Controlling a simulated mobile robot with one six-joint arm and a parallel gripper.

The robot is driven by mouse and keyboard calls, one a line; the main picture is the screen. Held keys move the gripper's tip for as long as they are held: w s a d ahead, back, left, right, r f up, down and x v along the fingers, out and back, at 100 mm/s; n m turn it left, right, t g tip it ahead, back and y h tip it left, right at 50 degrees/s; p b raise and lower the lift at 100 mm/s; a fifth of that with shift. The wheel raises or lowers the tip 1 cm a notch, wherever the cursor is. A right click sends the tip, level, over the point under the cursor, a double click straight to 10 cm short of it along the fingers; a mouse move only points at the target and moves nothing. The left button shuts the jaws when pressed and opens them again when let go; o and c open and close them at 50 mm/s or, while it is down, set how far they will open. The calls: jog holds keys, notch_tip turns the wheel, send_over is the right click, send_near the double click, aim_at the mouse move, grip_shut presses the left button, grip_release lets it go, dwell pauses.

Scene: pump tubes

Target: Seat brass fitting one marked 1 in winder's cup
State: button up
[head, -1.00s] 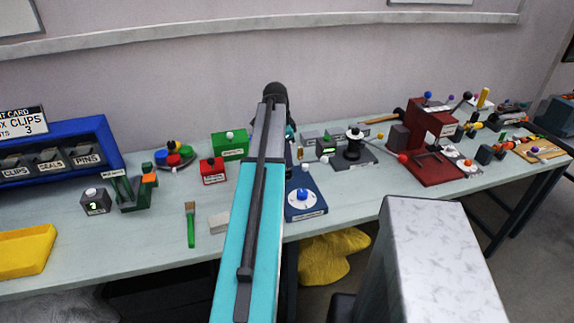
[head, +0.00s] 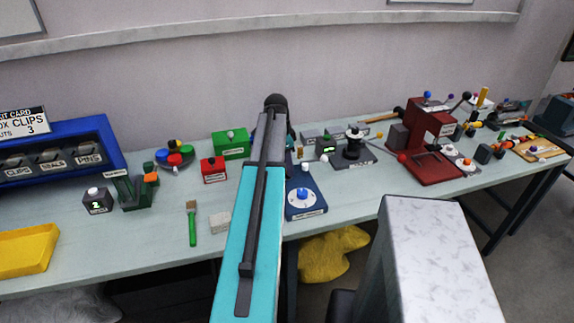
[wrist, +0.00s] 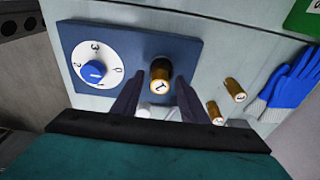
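In the wrist view, a brass fitting marked 1 (wrist: 160,84) shows between the two dark fingers of my gripper (wrist: 158,82). The fingers stand apart, with a visible gap on each side of the fitting. Two more brass fittings, (wrist: 215,113) and (wrist: 235,90), lie to the right. In the head view, a black spool device (head: 352,150), perhaps the winder, stands right of my arm. I cannot make out its cup. My arm hides my gripper there.
The blue plate (wrist: 75,45) carries a white dial with a blue knob. A blue glove (wrist: 290,82) lies at the right of the wrist view. A red press (head: 432,135), green box (head: 230,146) and red box (head: 213,171) stand on the bench.

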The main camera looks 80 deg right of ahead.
jog(key=shift+r, duration=0.15)
notch_tip(320, 180, up, 12)
jog(key=w+b, duration=0.1)
jog(key=b, duration=0.1)
jog(key=shift+w+a+f+b, duration=0.2)
jog(key=shift+w+a+b, duration=0.15)
dwell(0.4)
jog(key=shift+r, duration=0.15)
dwell(0.6)
